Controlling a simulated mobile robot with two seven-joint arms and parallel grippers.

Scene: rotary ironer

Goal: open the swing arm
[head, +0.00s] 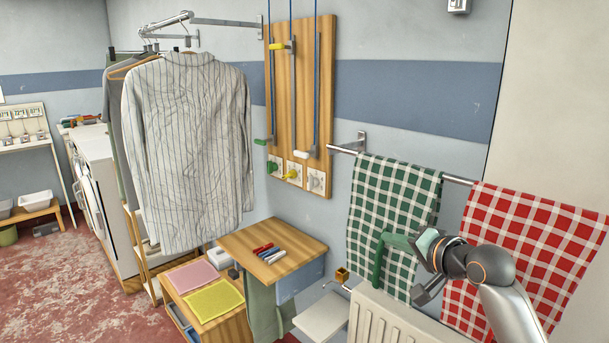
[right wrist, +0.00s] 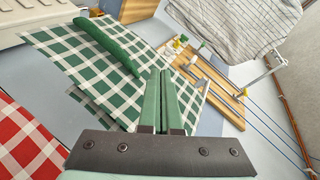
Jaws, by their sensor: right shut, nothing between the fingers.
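A dark green curved handle (head: 379,262) shows in front of the green checked towel (head: 395,190); what it is fixed to is hidden. It also shows in the right wrist view as a long green bar (right wrist: 108,45) over the towel. My right gripper (head: 426,243) is shut and empty, just right of the handle's upper end. In the right wrist view its fingers (right wrist: 160,100) are pressed together, apart from the handle in the picture. A chrome wall arm (head: 225,22) carries hanging shirts at the upper left. I cannot tell which part is the swing arm. My left gripper is not in view.
A red checked towel (head: 530,235) hangs behind my right arm. A white ribbed radiator (head: 385,322) stands below the handle. A wooden shelf (head: 292,262) with pens, a striped shirt (head: 190,140) and a wooden wall board (head: 302,80) with cords are to the left.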

